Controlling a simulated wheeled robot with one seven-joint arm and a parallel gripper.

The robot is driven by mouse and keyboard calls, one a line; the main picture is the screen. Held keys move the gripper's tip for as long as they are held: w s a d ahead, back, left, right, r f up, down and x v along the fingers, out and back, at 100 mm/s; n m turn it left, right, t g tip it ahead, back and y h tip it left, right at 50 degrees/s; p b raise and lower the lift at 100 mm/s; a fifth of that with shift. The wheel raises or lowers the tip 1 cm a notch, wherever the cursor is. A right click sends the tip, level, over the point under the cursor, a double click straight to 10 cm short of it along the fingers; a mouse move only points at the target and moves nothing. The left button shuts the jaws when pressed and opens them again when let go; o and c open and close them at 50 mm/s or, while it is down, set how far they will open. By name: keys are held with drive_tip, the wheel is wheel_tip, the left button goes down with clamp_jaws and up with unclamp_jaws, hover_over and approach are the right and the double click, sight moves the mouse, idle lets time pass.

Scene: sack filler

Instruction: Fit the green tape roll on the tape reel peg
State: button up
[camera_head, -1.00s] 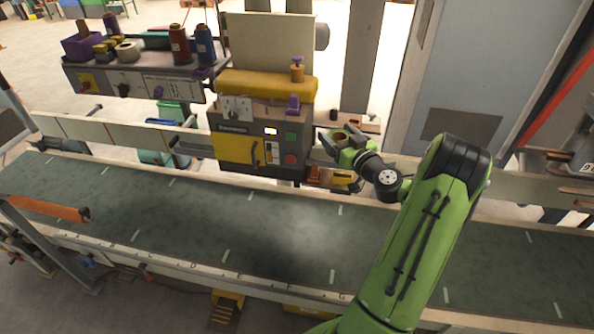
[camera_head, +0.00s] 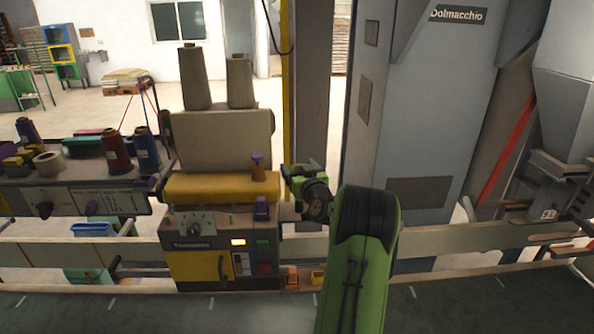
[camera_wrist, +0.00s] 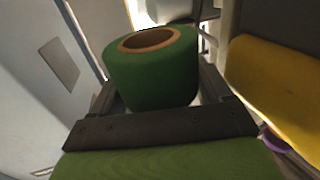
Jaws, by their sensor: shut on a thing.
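The green tape roll (camera_wrist: 152,84) fills the middle of the wrist view, with a tan core ring and an open hole facing up. My gripper (camera_wrist: 160,92) is shut on it, with a dark jaw on each side. In the head view my gripper (camera_head: 300,172) is raised just right of the yellow cover of the machine; the roll is hard to tell from the green gripper there. I cannot make out the tape reel peg for certain. A small orange-brown post with a purple top (camera_head: 258,167) stands on the yellow cover.
The yellow cover (camera_head: 215,188) is close on the right in the wrist view. Two tall thread cones (camera_head: 193,78) stand on the machine behind. A grey cabinet (camera_head: 425,120) rises at the back right. A shelf with spools (camera_head: 85,200) is at left.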

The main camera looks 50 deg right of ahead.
drive_tip(key=shift+w+f, duration=0.15)
drive_tip(key=shift+f+b, duration=0.35)
drive_tip(key=shift+f, duration=0.15)
drive_tip(key=shift+f+b, duration=0.85)
drive_tip(key=shift+f, duration=1.15)
drive_tip(key=shift+b, duration=0.55)
drive_tip(key=shift+f, duration=0.1)
drive_tip(key=shift+f+b, duration=0.6)
drive_tip(key=shift+b, duration=0.3)
drive_tip(key=shift+f+b, duration=1)
drive_tip(key=shift+b, duration=0.35)
drive_tip(key=shift+f+b, duration=0.35)
drive_tip(key=shift+b, duration=0.05)
drive_tip(key=shift+f, duration=0.1)
